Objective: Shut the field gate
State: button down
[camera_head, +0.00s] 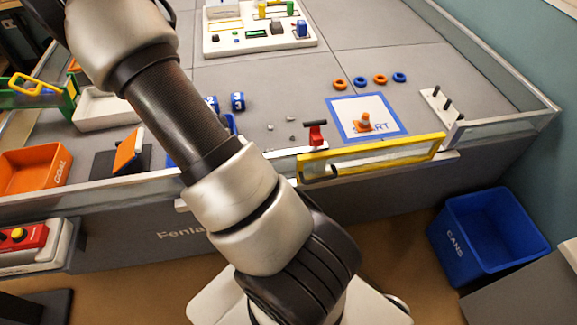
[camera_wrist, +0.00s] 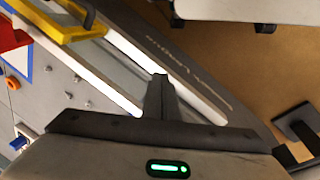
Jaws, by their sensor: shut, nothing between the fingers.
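The field gate (camera_head: 372,158) is a clear panel in a yellow frame at the front wall of the field. Its right end is near the wall post. Its left, free end stands a little outward from the wall line, so it looks slightly ajar. A dark handle (camera_head: 320,171) is near that end. A red latch (camera_head: 315,133) stands on the wall beside it. In the wrist view the gate's yellow frame (camera_wrist: 72,22) is at upper left. My gripper (camera_wrist: 158,88) is shut and empty, above the wall strip, apart from the gate. The arm hides it in the head view.
A blue CANS bin (camera_head: 488,235) stands on the floor right of the gate. Inside the field are a blue-bordered mat (camera_head: 345,110) with an orange cone and several rings behind. An orange GOAL bin (camera_head: 35,170) is at left. Floor before the gate is partly clear.

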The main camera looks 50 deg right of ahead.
jog(key=s+d+r+m+h, duration=0.3)
jog(key=d+r+m+h, duration=0.1)
jog(key=d+m, duration=0.15)
jog(key=m+b, duration=0.2)
jog(key=b, duration=0.7)
send_near(296, 169)
jog(key=shift+n+h, duration=0.25)
jog(key=shift+h, duration=0.05)
jog(key=f, duration=0.1)
jog(key=w+f, duration=0.1)
jog(key=f, duration=0.1)
jog(key=w+a+f, duration=0.1)
jog(key=shift+w+f, duration=0.1)
jog(key=shift+f, duration=0.25)
jog(key=shift+s+d+r+b, duration=0.2)
jog(key=shift+s+d+b, duration=0.1)
jog(key=shift+s+d, duration=0.15)
jog(key=shift+s+d+r+b, duration=0.15)
jog(key=shift+s+d+b, duration=0.2)
jog(key=shift+d, duration=0.15)
jog(key=shift+s+d+r, duration=0.15)
jog(key=shift+s+d, duration=0.2)
jog(key=shift+d, duration=0.15)
jog(key=shift+d, duration=0.1)
